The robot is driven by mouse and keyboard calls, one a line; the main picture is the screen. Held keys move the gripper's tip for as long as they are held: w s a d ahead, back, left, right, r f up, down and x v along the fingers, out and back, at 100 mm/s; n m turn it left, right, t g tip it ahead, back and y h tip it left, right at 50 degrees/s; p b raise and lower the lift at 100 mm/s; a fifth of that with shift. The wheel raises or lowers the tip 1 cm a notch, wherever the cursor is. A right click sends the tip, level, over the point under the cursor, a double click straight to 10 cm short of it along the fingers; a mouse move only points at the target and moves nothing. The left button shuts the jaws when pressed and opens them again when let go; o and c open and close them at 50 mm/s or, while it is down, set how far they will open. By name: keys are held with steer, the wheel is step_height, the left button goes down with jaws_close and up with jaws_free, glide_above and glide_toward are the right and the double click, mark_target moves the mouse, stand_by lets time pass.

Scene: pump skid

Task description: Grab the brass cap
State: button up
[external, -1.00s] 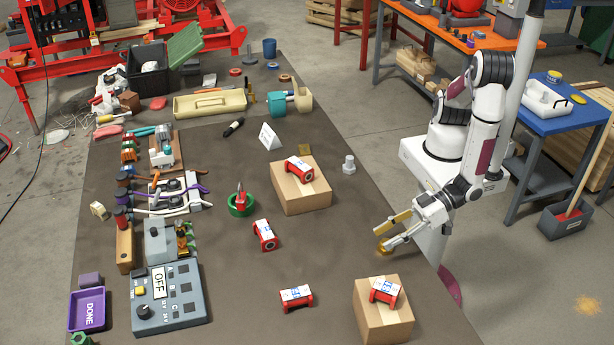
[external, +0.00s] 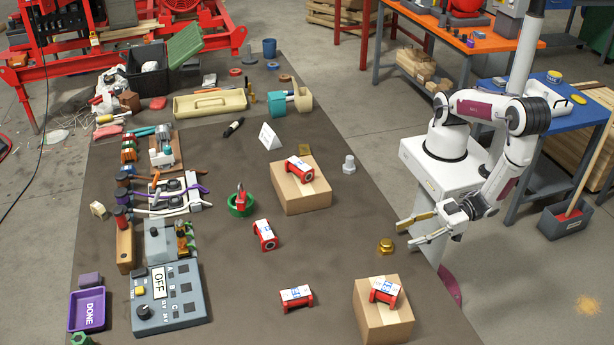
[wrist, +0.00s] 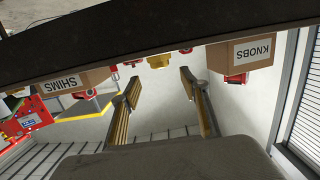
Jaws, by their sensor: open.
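The brass cap (external: 386,246) stands on the brown table top near its right edge, left of my gripper. My gripper (external: 409,232) is open and empty just past the table's right edge. Its tan-padded fingers point left toward the cap, with a gap between the fingertips and the cap. In the wrist view my gripper (wrist: 160,86) shows both fingers spread apart. A gold-coloured piece, which looks like the brass cap (wrist: 159,61), lies beyond the fingertips between them, its top cut off by a dark bar.
A cardboard box (external: 383,322) with a red-and-white part on it stands in front of the cap. Another box (external: 301,191) with a similar part (external: 299,169) stands behind left. A grey bolt (external: 349,164) stands farther back. The table around the cap is clear.

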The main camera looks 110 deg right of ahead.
mark_target(387, 242)
steer(key=shift+w, duration=0.1)
steer(key=shift+w+f, duration=0.2)
steer(key=shift+w, duration=1)
steer(key=shift+w+f, duration=0.25)
steer(key=shift+w, duration=1.05)
steer(key=shift+w+f, duration=0.2)
steer(key=shift+w, duration=1.05)
jaws_close()
